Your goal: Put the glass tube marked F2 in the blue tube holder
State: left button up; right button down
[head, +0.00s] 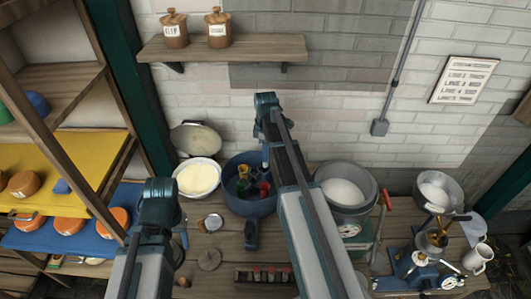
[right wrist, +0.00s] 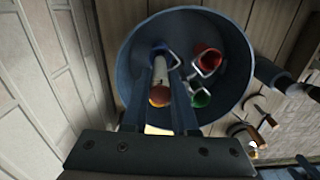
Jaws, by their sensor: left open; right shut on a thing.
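My right gripper (head: 266,158) reaches down into the blue pot (head: 238,207), which holds small coloured holders. In the right wrist view it is shut on a pale glass tube (right wrist: 160,72), over the pot's inside. No marking on the tube is readable. A blue holder (right wrist: 158,49) shows at the tube's far end; whether the tube is inside it I cannot tell. A red holder (right wrist: 207,60) and a green holder (right wrist: 201,98) stand to the right. A yellow-orange part shows at the tube's near end. My left gripper (head: 180,242) is open and empty, left of the pot's handle.
A wooden rack (head: 251,276) with several red-topped tubes stands at the front. A bowl of cream-coloured stuff (head: 196,180) is left of the pot, and a large grey pan (head: 344,193) on a scale is right. Shelves (head: 68,92) fill the left side.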

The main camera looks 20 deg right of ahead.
jog(key=shift+f+b, duration=2.95)
jog(key=shift+b, duration=0.05)
dwell(1.2)
jog(key=c, duration=0.6)
grip_release()
jog(key=o, duration=0.3)
jog(key=shift+r+p, duration=4.65)
jog(key=shift+f, duration=0.1)
